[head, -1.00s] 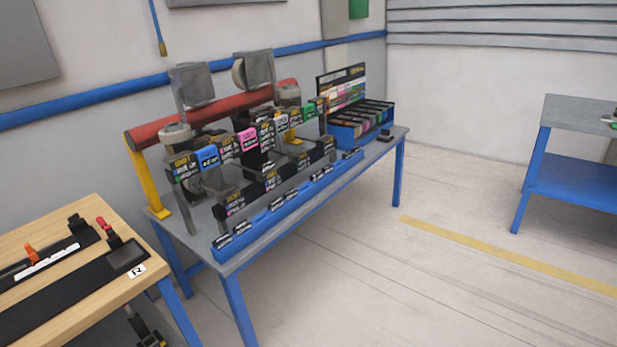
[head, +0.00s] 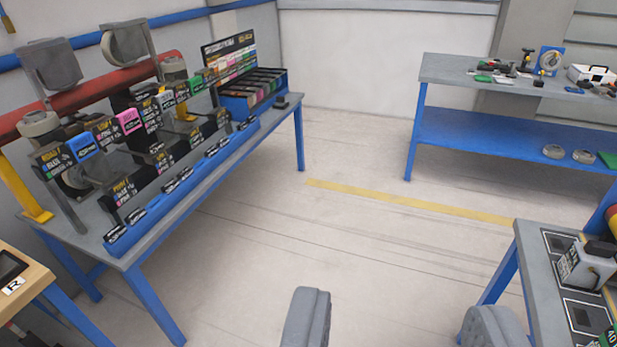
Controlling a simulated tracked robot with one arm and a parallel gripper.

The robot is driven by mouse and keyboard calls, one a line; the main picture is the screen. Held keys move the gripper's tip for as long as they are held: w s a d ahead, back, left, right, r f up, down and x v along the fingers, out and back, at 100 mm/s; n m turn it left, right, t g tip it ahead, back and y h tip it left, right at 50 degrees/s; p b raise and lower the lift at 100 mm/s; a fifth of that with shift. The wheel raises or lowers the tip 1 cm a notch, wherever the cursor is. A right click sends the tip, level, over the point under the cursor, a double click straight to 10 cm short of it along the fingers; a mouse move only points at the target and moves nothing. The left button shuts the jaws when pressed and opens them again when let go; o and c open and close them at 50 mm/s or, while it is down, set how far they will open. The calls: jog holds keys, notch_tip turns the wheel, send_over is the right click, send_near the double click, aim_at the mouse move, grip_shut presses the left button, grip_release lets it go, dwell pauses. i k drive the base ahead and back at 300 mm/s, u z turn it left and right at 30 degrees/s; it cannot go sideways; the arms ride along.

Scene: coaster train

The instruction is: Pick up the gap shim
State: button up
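I cannot make out a gap shim in the head view; the small items on the tables are too small to tell apart. My gripper (head: 398,325) shows at the bottom edge as two grey fingers set wide apart, with bare floor between them. It is open and empty, and away from every table. A blue box with several coloured, labelled slots (head: 262,92) stands at the far end of the left table. A small dark object (head: 281,102) lies next to it.
The left blue-legged table (head: 150,235) carries a red-beamed rack with labels (head: 127,122). A two-shelf table (head: 455,72) with several small items stands at back right. Another table (head: 535,290) is at near right, a wooden one (head: 22,290) at left. The floor between is clear.

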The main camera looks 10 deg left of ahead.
aim_at(154, 148)
jog(key=i, duration=1.25)
jog(key=u, duration=0.3)
jog(key=i, duration=1.4)
jog(key=u, duration=1.1)
jog(key=i, duration=1.3)
jog(key=u, duration=0.6)
